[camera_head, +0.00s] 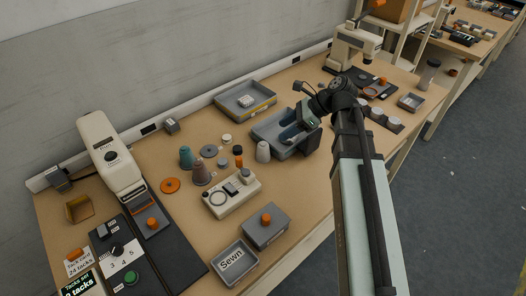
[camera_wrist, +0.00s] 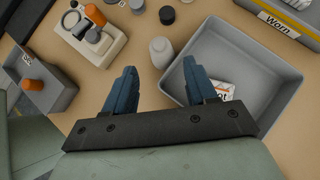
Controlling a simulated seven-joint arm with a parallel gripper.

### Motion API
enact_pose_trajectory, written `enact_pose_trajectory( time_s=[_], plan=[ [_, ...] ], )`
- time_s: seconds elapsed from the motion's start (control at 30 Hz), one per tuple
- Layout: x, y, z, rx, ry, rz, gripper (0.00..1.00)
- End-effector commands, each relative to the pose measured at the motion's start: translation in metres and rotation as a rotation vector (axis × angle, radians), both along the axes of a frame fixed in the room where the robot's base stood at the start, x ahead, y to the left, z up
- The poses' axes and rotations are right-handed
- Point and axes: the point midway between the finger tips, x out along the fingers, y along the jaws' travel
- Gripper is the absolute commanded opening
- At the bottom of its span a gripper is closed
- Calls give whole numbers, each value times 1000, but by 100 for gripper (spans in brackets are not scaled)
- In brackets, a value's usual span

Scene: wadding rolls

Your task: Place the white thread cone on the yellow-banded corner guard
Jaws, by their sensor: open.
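The white thread cone (camera_head: 262,151) stands upright on the table, just left of a deep grey tray in the head view. In the wrist view the white thread cone (camera_wrist: 160,52) shows ahead of the gap between my fingertips, touched by neither. My gripper (camera_wrist: 158,72) is open and empty; in the head view my gripper (camera_head: 290,134) is over the deep grey tray. A shallow grey tray with a yellow band (camera_head: 262,106) lies at the back; its band and "Worn" label (camera_wrist: 288,24) show in the wrist view. I cannot clearly tell which thing is the corner guard.
The deep grey tray (camera_wrist: 245,50) holds a labelled piece, partly hidden by my finger. A cream device (camera_head: 232,194) and a grey box with an orange knob (camera_head: 265,226) are nearer the front.

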Motion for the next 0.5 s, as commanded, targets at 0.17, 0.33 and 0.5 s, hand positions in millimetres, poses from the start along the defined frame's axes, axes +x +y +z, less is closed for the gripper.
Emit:
enact_pose_trajectory(
  time_s=[0.17,0.33,0.5],
  plan=[
    [-1,22,-23,0,2,2,56],
    [0,35,-35,1,1,1,56],
    [0,39,-39,1,0,0,56]
  ],
)
